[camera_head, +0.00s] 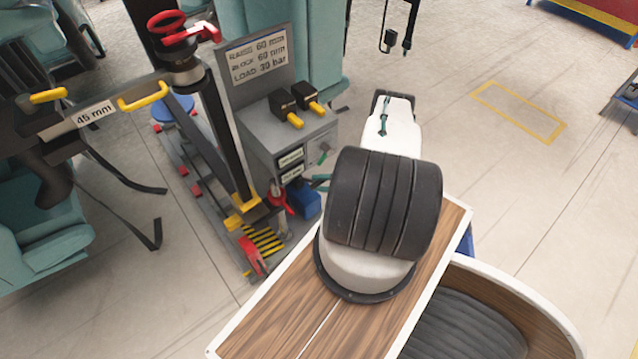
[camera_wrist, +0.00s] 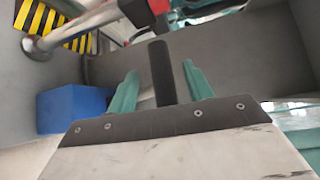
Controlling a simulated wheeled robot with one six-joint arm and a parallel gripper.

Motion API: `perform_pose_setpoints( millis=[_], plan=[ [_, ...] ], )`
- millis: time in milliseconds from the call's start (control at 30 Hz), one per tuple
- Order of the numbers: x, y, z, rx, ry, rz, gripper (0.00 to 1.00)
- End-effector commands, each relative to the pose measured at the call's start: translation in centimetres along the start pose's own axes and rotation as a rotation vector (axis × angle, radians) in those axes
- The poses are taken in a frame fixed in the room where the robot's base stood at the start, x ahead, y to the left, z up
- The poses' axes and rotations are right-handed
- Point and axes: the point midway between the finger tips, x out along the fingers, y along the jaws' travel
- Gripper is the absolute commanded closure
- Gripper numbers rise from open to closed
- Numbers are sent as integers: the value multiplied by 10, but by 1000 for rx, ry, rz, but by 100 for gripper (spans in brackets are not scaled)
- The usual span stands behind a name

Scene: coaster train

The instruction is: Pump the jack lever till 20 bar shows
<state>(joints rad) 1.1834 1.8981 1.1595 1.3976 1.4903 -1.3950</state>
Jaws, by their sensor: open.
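The jack (camera_head: 225,135) is a black upright column with a red handwheel (camera_head: 175,25) on top, standing beside a grey cabinet. The lever seems to be the black round grip (camera_wrist: 162,72) in the wrist view; it stands between my gripper's teal fingers (camera_wrist: 158,88), with gaps on both sides. My gripper (camera_head: 320,183) shows only partly in the head view, low beside the cabinet, with my arm hiding the rest. It is open and not closed on the grip. No pressure reading can be made out.
A sign (camera_head: 257,55) reads raise 60 mm, block 60 mm, load 30 bar. A blue box (camera_wrist: 72,108) is left of my fingers. A striped yellow-black plate (camera_head: 262,239) lies at the jack's foot. Two yellow-handled black blocks (camera_head: 283,103) sit on the cabinet.

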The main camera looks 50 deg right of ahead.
Motion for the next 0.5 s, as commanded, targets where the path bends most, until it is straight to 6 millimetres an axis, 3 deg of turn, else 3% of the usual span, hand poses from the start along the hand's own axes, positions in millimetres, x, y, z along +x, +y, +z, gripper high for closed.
perform_pose_setpoints(
  millis=[300,500],
  plan=[
    [-51,0,-1,0,5,1,49],
    [-72,0,-1,-2,3,1,49]
  ],
)
